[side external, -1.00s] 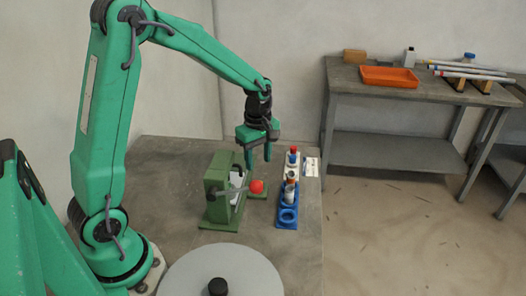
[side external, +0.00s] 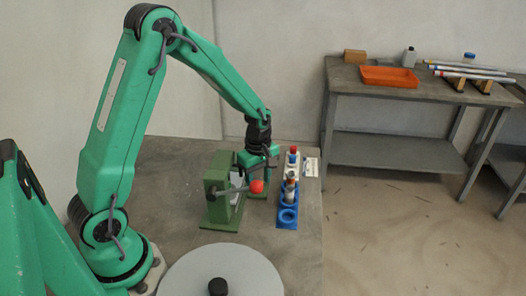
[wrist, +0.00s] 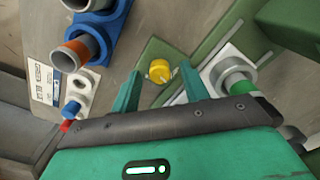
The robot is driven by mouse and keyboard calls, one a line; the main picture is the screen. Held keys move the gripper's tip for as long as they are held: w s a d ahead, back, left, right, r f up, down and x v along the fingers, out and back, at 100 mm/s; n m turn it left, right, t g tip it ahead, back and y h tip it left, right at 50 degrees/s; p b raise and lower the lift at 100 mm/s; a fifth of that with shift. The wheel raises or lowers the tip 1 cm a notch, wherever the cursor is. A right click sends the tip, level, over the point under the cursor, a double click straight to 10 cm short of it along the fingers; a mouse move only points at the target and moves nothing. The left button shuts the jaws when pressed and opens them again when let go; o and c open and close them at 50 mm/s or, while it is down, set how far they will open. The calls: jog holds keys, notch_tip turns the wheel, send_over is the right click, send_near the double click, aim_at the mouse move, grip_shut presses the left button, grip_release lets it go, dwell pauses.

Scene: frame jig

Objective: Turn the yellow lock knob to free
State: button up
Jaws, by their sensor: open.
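The yellow lock knob (wrist: 160,71) shows in the wrist view on a small green plate (wrist: 150,92). It has a pale line on its top. My gripper (wrist: 161,68) is open, with one green finger to each side of the knob in that view; I cannot tell whether either touches it. In the side external view my gripper (side external: 263,178) is low behind the red ball lever (side external: 257,186) of the green jig (side external: 219,188). The knob is hidden there.
A blue and white rack (side external: 288,215) with several tubes stands close to the right of my gripper. A white label card (side external: 311,167) lies beside it. A grey disc (side external: 222,272) is at the front. The orange tray (side external: 390,77) is on a far bench.

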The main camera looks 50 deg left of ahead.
grip_shut()
jog(key=shift+m, duration=0.3)
jog(key=m, duration=0.5)
jog(key=shift+m, duration=0.4)
jog(key=m, duration=0.5)
jog(key=shift+m, duration=0.3)
dwell(0.4)
grip_release()
